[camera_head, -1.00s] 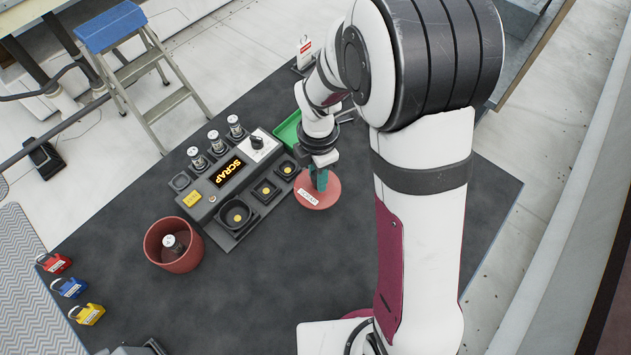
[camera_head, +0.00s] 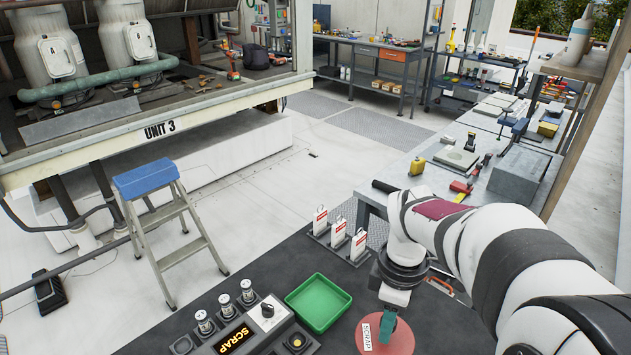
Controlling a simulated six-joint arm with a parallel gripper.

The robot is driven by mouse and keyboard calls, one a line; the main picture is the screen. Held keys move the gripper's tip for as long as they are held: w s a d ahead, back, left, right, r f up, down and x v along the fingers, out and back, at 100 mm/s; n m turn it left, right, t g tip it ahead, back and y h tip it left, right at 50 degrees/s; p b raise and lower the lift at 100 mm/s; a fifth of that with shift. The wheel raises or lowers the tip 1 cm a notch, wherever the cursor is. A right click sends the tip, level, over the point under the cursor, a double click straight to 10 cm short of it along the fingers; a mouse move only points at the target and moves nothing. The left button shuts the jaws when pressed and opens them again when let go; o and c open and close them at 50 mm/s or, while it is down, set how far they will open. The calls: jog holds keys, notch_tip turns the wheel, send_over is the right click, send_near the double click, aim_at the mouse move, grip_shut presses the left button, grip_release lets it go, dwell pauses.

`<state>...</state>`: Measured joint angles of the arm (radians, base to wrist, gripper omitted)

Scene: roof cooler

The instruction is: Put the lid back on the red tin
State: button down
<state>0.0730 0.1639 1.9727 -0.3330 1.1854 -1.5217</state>
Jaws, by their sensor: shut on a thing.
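The red lid (camera_head: 402,343) is a flat round disc with a white SCRAP label (camera_head: 367,337), low in the picture. My gripper (camera_head: 389,318) is over the lid and shut on its teal grip (camera_head: 387,323). The lid appears roughly level. I cannot tell whether it rests on the dark mat or is held just above it. The red tin is out of the picture now.
A green tray (camera_head: 318,303) lies left of the lid. A grey panel with a lit SCRAP display (camera_head: 235,340) and several small canisters stands further left. White tags (camera_head: 339,232) stand in a rack behind. A stepladder (camera_head: 165,225) stands beyond the dark mat.

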aim_at(369, 329)
notch_tip(369, 329, up, 8)
jog(key=w+a+r+m, duration=0.1)
jog(key=w+a+m, duration=0.15)
jog(key=m, duration=1.05)
jog(key=s+a+f+n, duration=0.1)
jog(key=a+f+n, duration=0.15)
jog(key=a, duration=0.65)
jog(key=a+f+n, duration=0.2)
jog(key=a+n, duration=0.2)
jog(key=a, duration=0.6)
jog(key=s+a+f+n, duration=0.35)
jog(key=s+a, duration=0.25)
jog(key=a, duration=0.3)
jog(key=s+a+f+n, duration=0.3)
jog(key=s+a+n, duration=0.15)
jog(key=a, duration=0.45)
jog(key=shift+m, duration=0.55)
jog(key=shift+s+f, duration=0.2)
jog(key=shift+f, duration=1.35)
jog(key=shift+s+f, duration=0.15)
jog(key=shift+f, duration=1.4)
jog(key=shift+f, duration=0.6)
jog(key=c, duration=0.5)
grip_release()
